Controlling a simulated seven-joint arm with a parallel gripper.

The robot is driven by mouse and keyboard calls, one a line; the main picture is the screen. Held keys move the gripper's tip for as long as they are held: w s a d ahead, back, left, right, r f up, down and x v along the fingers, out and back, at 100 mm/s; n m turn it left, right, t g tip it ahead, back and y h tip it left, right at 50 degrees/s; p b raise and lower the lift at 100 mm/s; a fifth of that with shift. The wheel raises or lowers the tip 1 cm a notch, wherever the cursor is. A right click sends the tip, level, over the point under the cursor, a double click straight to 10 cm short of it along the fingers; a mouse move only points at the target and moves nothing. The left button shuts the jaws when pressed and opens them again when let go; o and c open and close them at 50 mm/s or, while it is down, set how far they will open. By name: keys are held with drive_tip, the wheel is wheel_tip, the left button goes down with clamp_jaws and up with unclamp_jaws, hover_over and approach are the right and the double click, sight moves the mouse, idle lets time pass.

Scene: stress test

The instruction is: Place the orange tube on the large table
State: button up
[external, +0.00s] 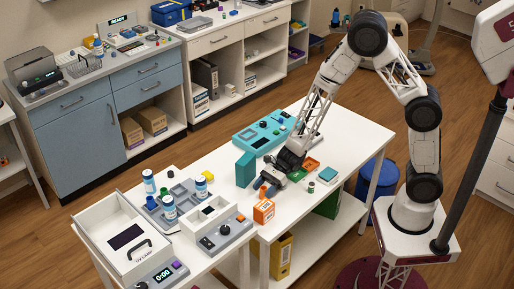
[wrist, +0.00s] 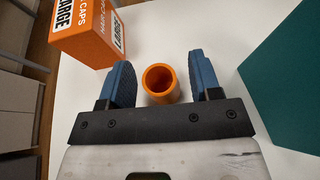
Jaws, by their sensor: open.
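The orange tube (wrist: 163,98) is hollow and shows its open round end between the two blue finger pads in the wrist view. In the external view the orange tube (external: 263,190) appears to stand on the white table (external: 345,127), just in front of my gripper. My gripper (wrist: 161,75) is open, with one finger on each side of the tube and a visible gap on both sides. In the external view my gripper (external: 272,181) is low over the table, and its fingers are hard to make out.
An orange caps box (wrist: 90,30) is close to the left finger; it also shows in the external view (external: 263,212). A teal block (wrist: 290,75) stands close on the right; it also shows in the external view (external: 245,170). A teal device (external: 262,134) lies behind. The table's right end has free room.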

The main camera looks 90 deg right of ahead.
drive_tip(key=shift+r, duration=0.15)
drive_tip(key=shift+v, duration=6)
drive_tip(key=shift+a+r, duration=0.1)
drive_tip(key=s+a+r+n+g, duration=0.7)
drive_tip(key=s+a+r+n, duration=0.5)
drive_tip(key=r+n, duration=0.15)
drive_tip(key=s+r+n+h, duration=0.9)
drive_tip(key=s+n, duration=0.4)
drive_tip(key=s, duration=0.2)
drive_tip(key=shift+s+d+r+h, duration=0.2)
drive_tip(key=shift+d+r+h, duration=0.2)
drive_tip(key=shift+r, duration=0.4)
